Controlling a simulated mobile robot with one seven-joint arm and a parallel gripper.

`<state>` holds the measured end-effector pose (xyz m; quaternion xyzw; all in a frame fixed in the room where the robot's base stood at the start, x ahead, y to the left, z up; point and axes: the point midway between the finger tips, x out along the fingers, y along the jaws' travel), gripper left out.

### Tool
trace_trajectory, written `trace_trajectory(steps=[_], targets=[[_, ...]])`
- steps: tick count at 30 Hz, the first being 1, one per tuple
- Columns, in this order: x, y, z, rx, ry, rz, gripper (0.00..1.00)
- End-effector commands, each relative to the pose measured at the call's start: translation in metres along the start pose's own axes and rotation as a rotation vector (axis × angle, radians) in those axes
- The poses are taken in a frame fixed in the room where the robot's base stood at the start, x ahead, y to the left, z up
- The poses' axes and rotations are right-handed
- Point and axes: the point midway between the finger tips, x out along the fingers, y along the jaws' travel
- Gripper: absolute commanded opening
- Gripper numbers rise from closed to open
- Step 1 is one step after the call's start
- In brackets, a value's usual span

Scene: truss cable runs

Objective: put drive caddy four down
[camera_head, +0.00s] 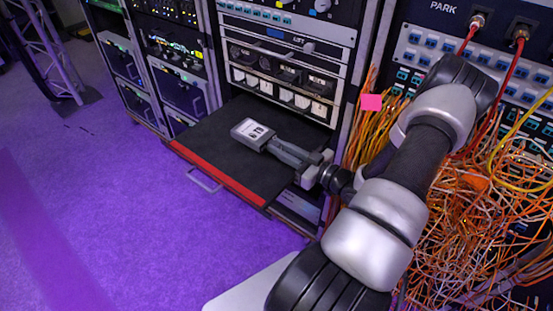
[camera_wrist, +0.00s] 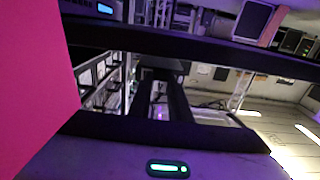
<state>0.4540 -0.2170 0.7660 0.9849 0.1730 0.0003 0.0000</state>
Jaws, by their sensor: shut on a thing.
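A grey drive caddy (camera_head: 252,132) with a white label is at the tip of my gripper (camera_head: 278,148). My gripper is shut on its near end. The caddy is over a dark pull-out shelf (camera_head: 215,155) with a red front edge. I cannot tell whether the caddy touches the shelf or is just above it. Its label is too small to read. In the wrist view, dark bars cross the middle and a pale surface with a green light (camera_wrist: 168,169) fills the bottom; I cannot tell which thing they belong to.
Drive bays (camera_head: 282,75) sit in the rack behind the shelf. Tangled orange and white cables (camera_head: 470,220) hang at the right, near my arm. The purple floor (camera_head: 90,190) is open at the left.

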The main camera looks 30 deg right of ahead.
Motion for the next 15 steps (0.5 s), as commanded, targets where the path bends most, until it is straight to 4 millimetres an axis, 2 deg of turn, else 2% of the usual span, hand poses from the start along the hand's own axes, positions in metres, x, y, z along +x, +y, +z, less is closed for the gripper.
trace_trajectory(steps=[9,15], targets=[[0.0,0.0,0.037,0.0,0.004,-0.001,0.0],[0.0,0.0,0.037,-0.002,0.004,-0.001,0.0]])
